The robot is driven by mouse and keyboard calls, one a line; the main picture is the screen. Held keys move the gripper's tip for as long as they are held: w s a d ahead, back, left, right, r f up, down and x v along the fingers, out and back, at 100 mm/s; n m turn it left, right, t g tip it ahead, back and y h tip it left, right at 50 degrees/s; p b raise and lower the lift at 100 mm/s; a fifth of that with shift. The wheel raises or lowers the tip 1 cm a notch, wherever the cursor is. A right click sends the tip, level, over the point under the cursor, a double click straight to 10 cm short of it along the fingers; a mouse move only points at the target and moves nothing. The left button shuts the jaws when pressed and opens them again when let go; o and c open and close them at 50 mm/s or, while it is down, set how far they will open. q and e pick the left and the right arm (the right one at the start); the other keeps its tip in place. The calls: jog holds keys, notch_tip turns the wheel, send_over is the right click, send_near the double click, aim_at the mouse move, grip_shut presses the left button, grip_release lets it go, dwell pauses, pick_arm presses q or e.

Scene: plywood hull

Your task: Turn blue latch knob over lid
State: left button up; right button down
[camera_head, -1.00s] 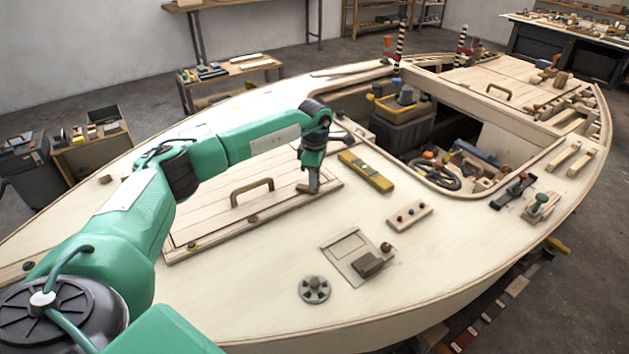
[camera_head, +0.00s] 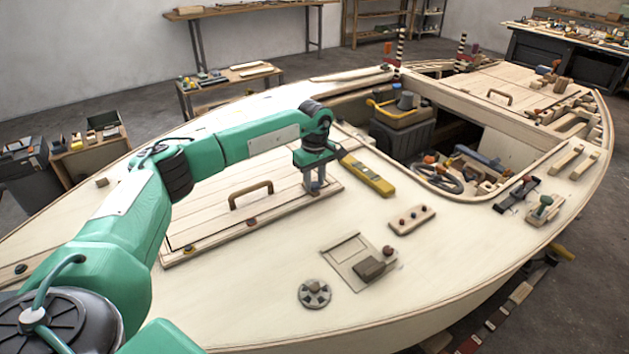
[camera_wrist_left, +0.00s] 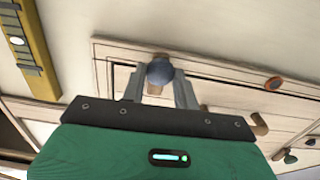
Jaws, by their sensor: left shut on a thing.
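The blue latch knob (camera_wrist_left: 160,71) sits between my left gripper's two fingers in the left wrist view, at the edge of the wooden lid (camera_wrist_left: 225,98). My left gripper (camera_head: 314,188) points down at the right end of the lid (camera_head: 215,212) in the head view and is shut on the knob. The knob is mostly hidden by the fingers there. A small wooden piece shows just beyond the knob in the wrist view; I cannot tell how far it lies over the lid. My right gripper is not in view.
A yellow level (camera_head: 368,176) lies just right of my left gripper. A wooden handle (camera_head: 251,194) stands on the lid, with other small knobs along its front edge. A block with several buttons (camera_head: 410,219) and a round grey fitting (camera_head: 314,293) are on the deck.

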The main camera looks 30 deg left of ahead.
aim_at(314, 184)
pick_arm(q)
jog(key=shift+r, duration=0.1)
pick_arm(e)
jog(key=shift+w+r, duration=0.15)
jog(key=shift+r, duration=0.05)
pick_arm(q)
jog(key=o, duration=1)
jog(key=shift+r, duration=0.3)
notch_tip(314, 184, up, 13)
jog(key=shift+r+b, duration=0.1)
jog(key=shift+b, duration=0.35)
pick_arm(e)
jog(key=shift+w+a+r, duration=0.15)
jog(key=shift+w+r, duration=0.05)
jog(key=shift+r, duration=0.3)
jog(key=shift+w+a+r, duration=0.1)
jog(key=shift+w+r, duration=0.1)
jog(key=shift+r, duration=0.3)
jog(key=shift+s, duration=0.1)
